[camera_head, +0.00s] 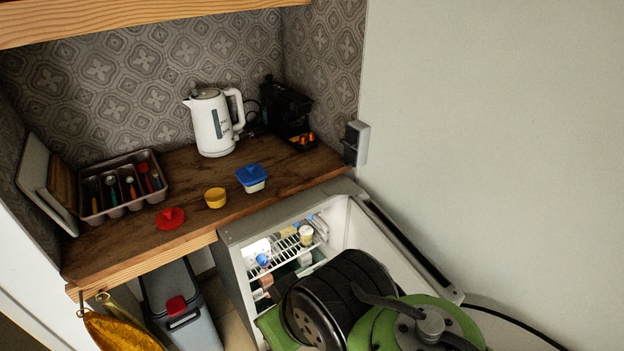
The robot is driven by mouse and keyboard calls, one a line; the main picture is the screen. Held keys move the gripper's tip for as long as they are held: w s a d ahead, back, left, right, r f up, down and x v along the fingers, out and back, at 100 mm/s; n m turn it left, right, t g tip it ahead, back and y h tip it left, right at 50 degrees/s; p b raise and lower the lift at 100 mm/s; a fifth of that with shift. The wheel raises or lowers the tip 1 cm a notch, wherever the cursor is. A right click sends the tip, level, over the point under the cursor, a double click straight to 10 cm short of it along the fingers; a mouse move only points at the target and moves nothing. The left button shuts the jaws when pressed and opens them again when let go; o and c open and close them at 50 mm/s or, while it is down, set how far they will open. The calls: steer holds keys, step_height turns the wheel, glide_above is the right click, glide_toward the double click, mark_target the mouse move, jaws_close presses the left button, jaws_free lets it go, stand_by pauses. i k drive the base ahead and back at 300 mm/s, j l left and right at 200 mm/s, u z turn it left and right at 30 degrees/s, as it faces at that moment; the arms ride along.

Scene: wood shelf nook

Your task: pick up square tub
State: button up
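The square tub (252,184) is a small white container with a blue lid on it. It stands upright on the wooden counter, near the front edge, right of a round yellow tub (215,198). A red lid (171,218) lies on the counter to the left of the yellow tub. My arm's green and black links fill the bottom right of the head view. My gripper's fingers do not show, so their place and state are hidden.
A white kettle (212,124) and a black coffee machine (286,108) stand behind the tub. A cutlery tray (121,187) and boards (47,180) are at the left. Below the counter, an open small fridge (240,262) holds several items. A grey bin (181,303) stands beside it.

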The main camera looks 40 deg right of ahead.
mark_target(255, 188)
steer(key=z, duration=1.95)
steer(key=k+u, duration=0.1)
steer(key=u, duration=1.2)
steer(key=i+u, duration=0.7)
steer(key=i+l+u, duration=0.1)
steer(key=i+u, duration=0.3)
steer(key=k, duration=0.05)
